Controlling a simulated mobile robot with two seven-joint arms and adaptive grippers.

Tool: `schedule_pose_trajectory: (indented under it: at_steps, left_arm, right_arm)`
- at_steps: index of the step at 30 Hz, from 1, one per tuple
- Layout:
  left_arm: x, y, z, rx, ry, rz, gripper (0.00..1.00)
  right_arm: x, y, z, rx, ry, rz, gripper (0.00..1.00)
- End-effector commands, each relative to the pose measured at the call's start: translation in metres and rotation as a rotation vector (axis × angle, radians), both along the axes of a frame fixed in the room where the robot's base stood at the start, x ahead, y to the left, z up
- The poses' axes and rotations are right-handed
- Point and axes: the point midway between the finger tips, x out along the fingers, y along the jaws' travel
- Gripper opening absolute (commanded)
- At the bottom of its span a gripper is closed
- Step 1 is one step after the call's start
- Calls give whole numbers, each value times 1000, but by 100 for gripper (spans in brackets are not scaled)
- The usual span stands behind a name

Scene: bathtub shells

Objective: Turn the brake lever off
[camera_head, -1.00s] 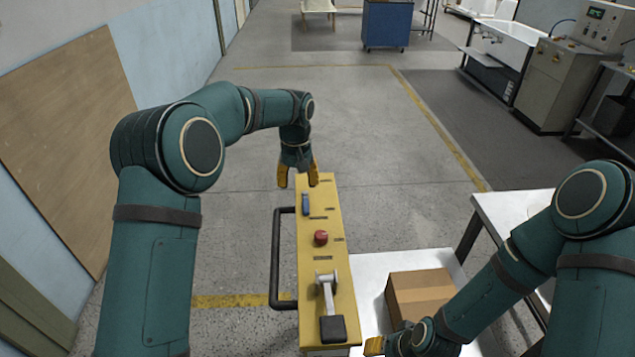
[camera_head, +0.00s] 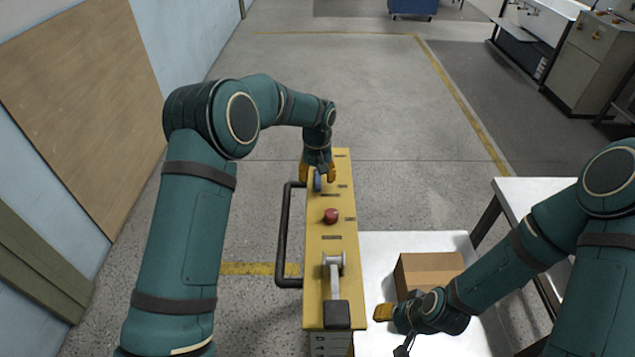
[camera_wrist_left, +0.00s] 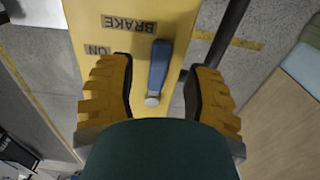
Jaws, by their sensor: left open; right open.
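The blue brake lever (camera_head: 317,181) is at the far end of the yellow control panel (camera_head: 331,240). In the left wrist view the brake lever (camera_wrist_left: 158,68) lies between the two yellow fingers, under a BRAKE label (camera_wrist_left: 130,24) that appears upside down, with an ON label (camera_wrist_left: 97,49) beside it. My left gripper (camera_head: 318,174) is open around the lever, with gaps on both sides, so no grip shows. My right gripper (camera_head: 384,313) is at the panel's near right side, by the white surface; its fingers are only partly visible.
A red button (camera_head: 331,215) and a grey lever with a black handle (camera_head: 337,313) are also on the panel. A black rail (camera_head: 283,235) runs along its left side. A cardboard box (camera_head: 428,270) sits on the white surface (camera_head: 410,240) to the right.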

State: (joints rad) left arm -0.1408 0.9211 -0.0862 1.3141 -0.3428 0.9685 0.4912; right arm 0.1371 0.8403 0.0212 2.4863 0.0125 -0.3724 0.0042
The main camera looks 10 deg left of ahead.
Motion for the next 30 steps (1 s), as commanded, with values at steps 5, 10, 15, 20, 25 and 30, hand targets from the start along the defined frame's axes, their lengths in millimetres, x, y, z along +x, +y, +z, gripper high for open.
schedule_pose_trajectory:
  at_steps: [5, 10, 15, 20, 25, 30]
  left_arm:
    - [0, 0, -21, 0, 1, 0, 50]
    - [0, 0, -27, -1, 0, 1, 50]
    - [0, 0, -27, -1, 0, 1, 50]
    - [0, 0, -27, -1, 0, 0, 25]
    - [0, 0, -27, -1, 0, 0, 0]
    - [0, 0, -27, 0, 0, 0, 0]
  right_arm:
    - [0, 0, 0, 0, 0, 0, 47]
    - [0, 0, -1, 0, 0, 0, 47]
    - [0, 0, -1, 0, 0, 0, 47]
    - [0, 0, -1, 0, 0, 0, 47]
    - [0, 0, -1, 0, 0, 0, 47]
    - [0, 0, -1, 0, 0, 0, 47]
